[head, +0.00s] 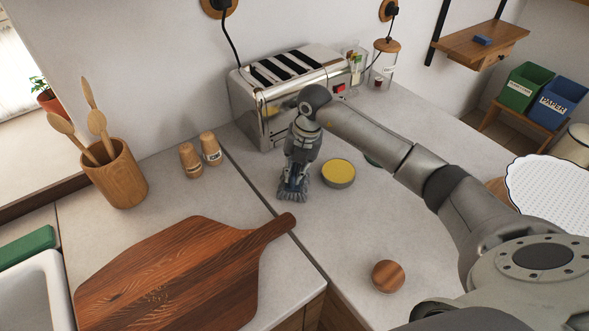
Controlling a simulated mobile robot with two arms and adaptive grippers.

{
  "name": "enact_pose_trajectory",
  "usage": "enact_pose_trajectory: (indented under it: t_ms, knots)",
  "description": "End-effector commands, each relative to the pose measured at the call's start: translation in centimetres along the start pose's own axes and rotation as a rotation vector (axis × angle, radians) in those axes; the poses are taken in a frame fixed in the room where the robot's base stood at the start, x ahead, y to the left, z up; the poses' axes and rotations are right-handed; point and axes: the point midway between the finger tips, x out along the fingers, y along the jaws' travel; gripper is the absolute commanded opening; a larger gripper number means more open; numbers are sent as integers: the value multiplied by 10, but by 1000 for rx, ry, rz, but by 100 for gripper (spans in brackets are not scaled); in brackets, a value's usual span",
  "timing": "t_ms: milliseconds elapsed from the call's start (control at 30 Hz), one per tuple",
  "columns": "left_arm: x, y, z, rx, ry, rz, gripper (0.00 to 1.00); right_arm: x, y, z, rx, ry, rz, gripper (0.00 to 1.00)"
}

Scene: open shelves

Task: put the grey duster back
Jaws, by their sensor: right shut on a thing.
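My right arm reaches in from the lower right over the counter. My right gripper (293,182) points down in front of the steel toaster. It is shut on a grey-blue, fringed thing that appears to be the grey duster (292,194). The gripper hides much of the duster, and I cannot tell whether the duster touches the counter. My left gripper is out of view.
A yellow-topped round tin (338,173) stands close to the right of the gripper. The toaster (290,88) is behind it, two wooden shakers (200,155) to the left. A cutting board (180,275) and round wooden piece (387,276) lie nearer. Counter (330,225) between is clear.

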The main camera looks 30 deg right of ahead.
Motion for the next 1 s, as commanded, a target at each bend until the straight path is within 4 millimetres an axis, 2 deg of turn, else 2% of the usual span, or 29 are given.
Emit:
enact_pose_trajectory:
  t_ms: [33,200,567,600,767,1000]
  knots:
    - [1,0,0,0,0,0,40,1,0,0,0,0,0,13]
    - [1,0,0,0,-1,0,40,1,-1,0,1,1,-1,32]
    - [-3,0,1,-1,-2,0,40,-4,0,0,1,1,-3,32]
    - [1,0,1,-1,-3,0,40,-5,0,1,1,-1,-2,32]
    - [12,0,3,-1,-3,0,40,-32,0,2,0,-5,1,32]
    - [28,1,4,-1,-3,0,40,-84,0,1,0,-4,3,32]
